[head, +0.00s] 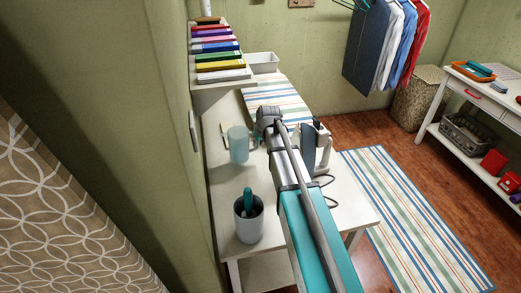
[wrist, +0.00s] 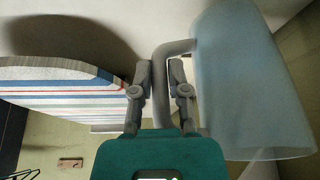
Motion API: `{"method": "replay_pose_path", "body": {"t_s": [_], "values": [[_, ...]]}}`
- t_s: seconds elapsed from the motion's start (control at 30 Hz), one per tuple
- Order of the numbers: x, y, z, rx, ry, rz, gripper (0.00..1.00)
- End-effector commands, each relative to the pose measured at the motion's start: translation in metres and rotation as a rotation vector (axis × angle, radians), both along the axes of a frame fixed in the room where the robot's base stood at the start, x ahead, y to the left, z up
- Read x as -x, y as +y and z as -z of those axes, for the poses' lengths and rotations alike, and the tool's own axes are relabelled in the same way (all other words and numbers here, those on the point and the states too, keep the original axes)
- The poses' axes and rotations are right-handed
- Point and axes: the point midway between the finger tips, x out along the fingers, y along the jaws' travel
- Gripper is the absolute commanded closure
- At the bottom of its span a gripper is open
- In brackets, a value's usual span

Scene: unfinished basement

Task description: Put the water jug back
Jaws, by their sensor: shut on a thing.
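The water jug (head: 239,144) is pale translucent blue with a grey handle. In the head view it is upright at the wall side of the white table (head: 230,185); I cannot tell whether its base touches the top. In the wrist view the jug (wrist: 245,85) fills the right side, and its handle runs between the fingers of my gripper (wrist: 160,70). My gripper is shut on the handle. In the head view my arm hides most of the gripper.
A grey pot (head: 249,226) with a teal item inside stands near the table's front. An iron-like appliance (head: 321,150) with a cord stands right of my arm. Behind is a striped ironing board (head: 283,97). A shelf with coloured stacks (head: 219,56) overhangs the back left.

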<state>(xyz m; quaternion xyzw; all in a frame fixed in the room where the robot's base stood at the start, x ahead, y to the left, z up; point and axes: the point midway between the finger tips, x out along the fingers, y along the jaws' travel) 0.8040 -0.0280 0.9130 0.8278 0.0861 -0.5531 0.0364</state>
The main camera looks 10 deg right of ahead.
Motion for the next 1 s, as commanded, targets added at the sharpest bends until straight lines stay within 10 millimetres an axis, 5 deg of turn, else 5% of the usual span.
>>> {"method": "replay_pose_path", "body": {"t_s": [0.4, 1.0], "values": [[-0.006, 0.002, 0.034, -0.001, 0.000, 0.000, 1.00], [-0.006, 0.003, 0.040, -0.001, 0.000, -0.001, 1.00]]}}
